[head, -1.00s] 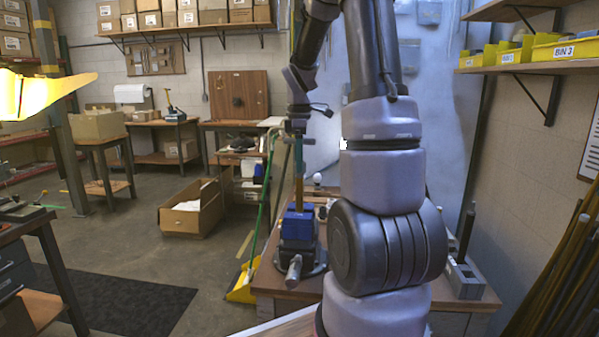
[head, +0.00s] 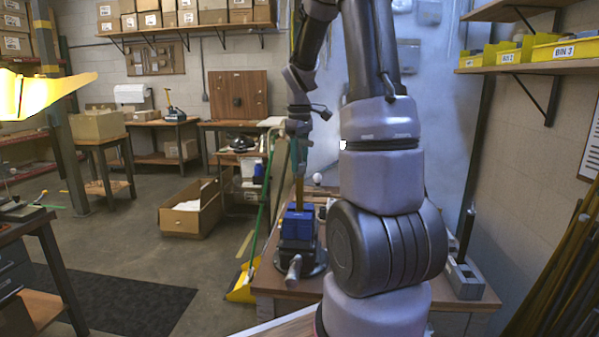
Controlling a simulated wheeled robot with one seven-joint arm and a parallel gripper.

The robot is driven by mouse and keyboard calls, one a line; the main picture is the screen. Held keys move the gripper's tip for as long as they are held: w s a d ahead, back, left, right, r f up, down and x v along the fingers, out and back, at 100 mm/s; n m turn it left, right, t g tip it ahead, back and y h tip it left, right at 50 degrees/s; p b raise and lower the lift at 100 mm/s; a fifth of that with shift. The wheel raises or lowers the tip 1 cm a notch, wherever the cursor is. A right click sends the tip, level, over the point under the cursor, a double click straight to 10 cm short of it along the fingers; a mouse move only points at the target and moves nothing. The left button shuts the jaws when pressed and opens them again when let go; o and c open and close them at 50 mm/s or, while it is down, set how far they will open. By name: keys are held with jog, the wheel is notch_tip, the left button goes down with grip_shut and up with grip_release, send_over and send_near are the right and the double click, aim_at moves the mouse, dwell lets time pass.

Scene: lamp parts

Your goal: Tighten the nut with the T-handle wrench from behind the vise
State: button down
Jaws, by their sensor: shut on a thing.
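The blue vise (head: 298,224) stands on the wooden bench, left of my arm's base, with its handle toward me. An upright brass-coloured lamp tube (head: 299,192) rises from its jaws. My gripper (head: 298,152) points down just above the tube, in line with it in this view. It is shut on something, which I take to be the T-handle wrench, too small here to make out. The nut cannot be made out, and I cannot tell whether the wrench sits on it.
A white bulb (head: 317,178) stands on the bench behind the vise. A green-handled broom (head: 266,190) and yellow dustpan (head: 243,284) are at the bench's left side. Grey blocks (head: 463,277) sit right of my arm.

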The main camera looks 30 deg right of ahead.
jog(key=shift+m, duration=1.7)
jog(key=m, duration=0.3)
jog(key=shift+f+m, duration=0.1)
jog(key=shift+m, duration=0.2)
jog(key=shift+m, duration=0.6)
jog(key=shift+n, duration=0.4)
